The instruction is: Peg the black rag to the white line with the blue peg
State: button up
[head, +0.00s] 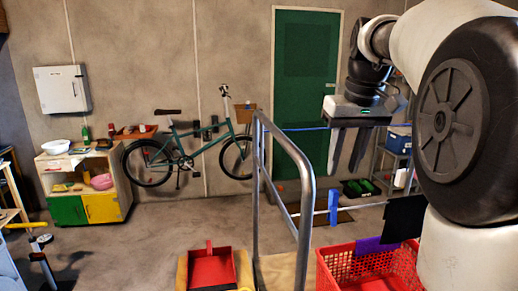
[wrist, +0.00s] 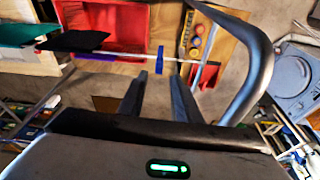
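The black rag (head: 404,217) hangs over the white line (head: 366,205) at the right of the head view; it also lies across the line in the wrist view (wrist: 72,41). The blue peg (head: 333,207) is on the white line, left of the rag and apart from it; it shows in the wrist view (wrist: 159,61). My gripper (head: 346,172) is above the peg in the head view, fingers pointing down. Its two fingers are apart with nothing between them, and in the wrist view the peg appears beyond the fingertips (wrist: 157,80).
A red crate (head: 338,275) stands below the line, with a purple cloth (head: 372,245) beside the rag. A grey metal rail (head: 304,190) rises left of the peg. A red dustpan (head: 211,268) is further left. Open floor lies towards the bicycle (head: 187,148).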

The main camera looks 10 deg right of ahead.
aim_at(335, 191)
jog(key=shift+n, duration=0.3)
jog(key=shift+w+b+x, duration=0.15)
jog(key=shift+b+x, duration=1.25)
jog(key=shift+x, duration=1.2)
jog(key=shift+w+b+x, duration=0.15)
jog(key=shift+b+x, duration=1.2)
jog(key=shift+x, duration=1.25)
jog(key=shift+r, duration=0.1)
grip_shut()
jog(key=shift+w+p+v, duration=0.2)
jog(key=shift+p+v, duration=0.65)
jog(key=shift+v, duration=0.05)
jog(key=shift+w+p+v, duration=0.25)
jog(key=shift+p+v, duration=0.65)
jog(key=shift+w+p+v, duration=0.2)
jog(key=shift+p+v, duration=0.65)
jog(key=shift+v, duration=0.05)
jog(key=shift+r, duration=0.15)
jog(key=shift+r, duration=0.1)
